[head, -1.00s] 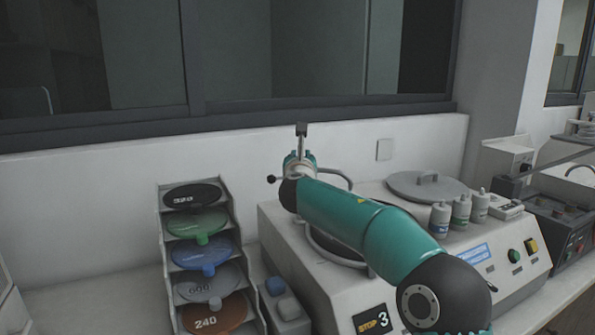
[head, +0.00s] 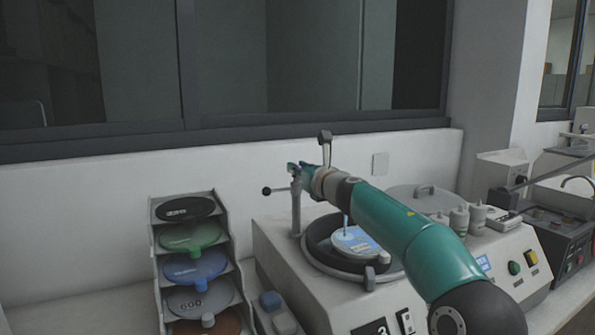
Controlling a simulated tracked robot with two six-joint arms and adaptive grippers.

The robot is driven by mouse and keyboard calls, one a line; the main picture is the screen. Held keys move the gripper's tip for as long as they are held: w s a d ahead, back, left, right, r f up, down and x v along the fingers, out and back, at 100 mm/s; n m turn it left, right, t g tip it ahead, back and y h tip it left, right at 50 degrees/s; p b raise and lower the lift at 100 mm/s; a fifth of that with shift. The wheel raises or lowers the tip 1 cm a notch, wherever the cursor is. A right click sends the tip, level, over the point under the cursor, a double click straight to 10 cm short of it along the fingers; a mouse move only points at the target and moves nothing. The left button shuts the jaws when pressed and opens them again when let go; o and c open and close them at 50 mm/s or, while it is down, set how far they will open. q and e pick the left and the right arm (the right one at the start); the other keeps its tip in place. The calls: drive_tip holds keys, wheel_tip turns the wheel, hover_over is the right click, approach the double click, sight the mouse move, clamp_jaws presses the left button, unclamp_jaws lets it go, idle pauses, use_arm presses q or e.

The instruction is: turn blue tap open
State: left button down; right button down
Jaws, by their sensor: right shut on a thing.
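My right gripper (head: 301,169) is at the top of a grey tap post (head: 296,212) behind the round bowl of the white machine. A thin lever with a black knob (head: 267,190) sticks out to the left of the post. A thin blue streak (head: 346,220), like water, stands over the pale disc (head: 355,243) in the bowl. My arm hides the spout. My left gripper is out of view.
A rack (head: 228,241) of coloured discs stands left of the white machine (head: 292,296). A grey lid (head: 420,197) and several bottles (head: 459,219) sit on the machine's right side. The wall and window are close behind.

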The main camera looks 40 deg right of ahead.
drive_tip(key=c, duration=1.2)
unclamp_jaws()
drive_tip(key=shift+v, duration=6)
